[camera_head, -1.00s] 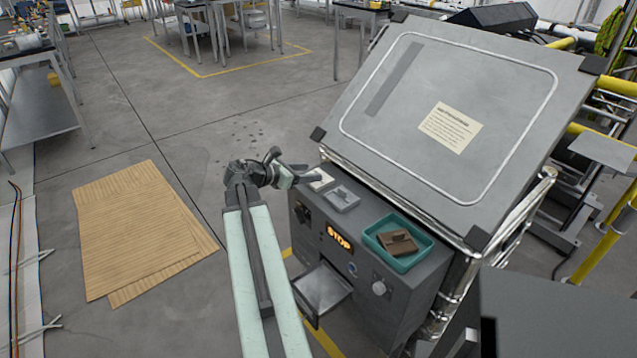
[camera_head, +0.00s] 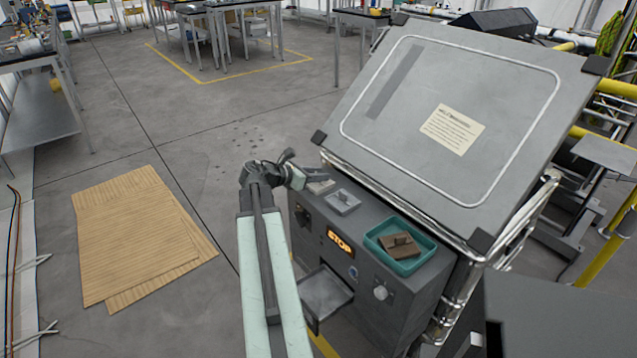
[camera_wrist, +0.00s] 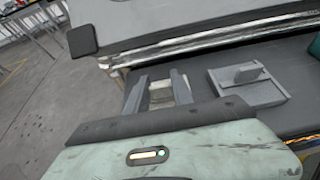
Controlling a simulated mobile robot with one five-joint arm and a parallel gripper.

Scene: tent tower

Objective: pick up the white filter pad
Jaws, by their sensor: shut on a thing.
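The white filter pad (camera_head: 321,187) is at the far left end of the grey machine's top ledge, partly hidden by my gripper (camera_head: 317,175). In the wrist view, the pale pad (camera_wrist: 161,94) shows between the two fingers of my gripper (camera_wrist: 157,84). The fingers are shut on its raised middle part. I cannot tell whether the pad is still touching the ledge.
A grey pad with a raised grip (camera_head: 342,202) sits just right of the white one. A teal tray (camera_head: 408,266) holding a brown block (camera_head: 398,245) is further right. A large tilted grey panel (camera_head: 440,110) rises close behind.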

